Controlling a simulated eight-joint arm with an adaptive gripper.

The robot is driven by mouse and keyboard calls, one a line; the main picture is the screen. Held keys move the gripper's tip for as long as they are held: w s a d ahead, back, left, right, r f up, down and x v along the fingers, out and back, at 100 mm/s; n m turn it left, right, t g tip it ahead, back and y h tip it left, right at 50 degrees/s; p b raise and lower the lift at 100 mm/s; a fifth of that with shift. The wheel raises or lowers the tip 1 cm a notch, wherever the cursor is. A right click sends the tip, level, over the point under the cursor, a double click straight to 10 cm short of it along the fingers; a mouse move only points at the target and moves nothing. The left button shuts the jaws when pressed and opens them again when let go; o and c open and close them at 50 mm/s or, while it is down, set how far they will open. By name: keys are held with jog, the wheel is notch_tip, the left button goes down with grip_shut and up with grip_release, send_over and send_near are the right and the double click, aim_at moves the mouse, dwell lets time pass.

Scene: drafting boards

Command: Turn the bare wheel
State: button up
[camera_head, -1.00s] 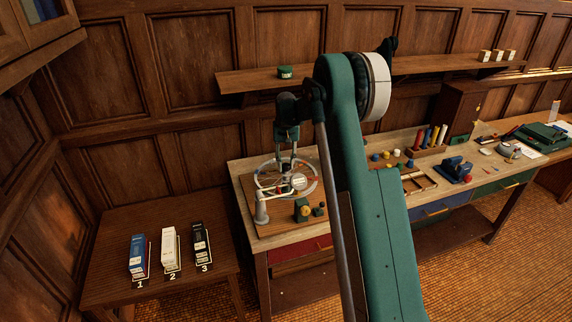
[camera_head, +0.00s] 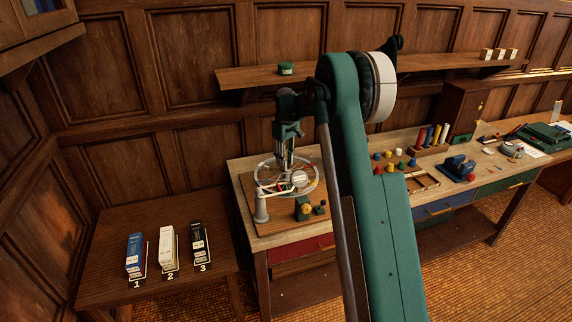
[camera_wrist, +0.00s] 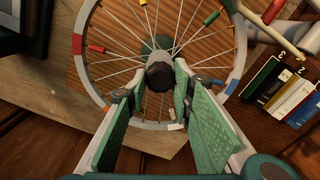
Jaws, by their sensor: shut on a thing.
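The bare wheel is a spoked ring lying flat on a wooden board; its rim (camera_wrist: 89,77) carries red, blue, orange and white bands in the wrist view. It also shows in the head view, where its rim (camera_head: 316,182) sits below my gripper (camera_head: 286,162).
A pale upright post (camera_head: 261,207) stands beside the wheel. A small green block with a yellow knob (camera_head: 305,208) is at the board's front. Numbered blue (camera_head: 135,253), white (camera_head: 168,246) and black (camera_head: 199,242) boxes stand on the side table. Coloured pegs (camera_head: 389,155) lie to the right.

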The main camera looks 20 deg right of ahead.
jog(key=n+b, duration=0.1)
jog(key=n, duration=0.3)
jog(key=shift+s+n, duration=0.1)
jog(key=shift+n, duration=0.2)
jog(key=n+b, duration=0.1)
jog(key=n, duration=0.2)
jog(key=shift+n, duration=0.3)
jog(key=n, duration=0.3)
jog(key=shift+s+a+n+b, duration=0.1)
jog(key=shift+n+b, duration=0.2)
jog(key=shift+b, duration=0.1)
jog(key=shift+n, duration=1.9)
jog(key=o, duration=1.2)
jog(key=shift+r, duration=0.1)
jog(key=shift+r, duration=5.9)
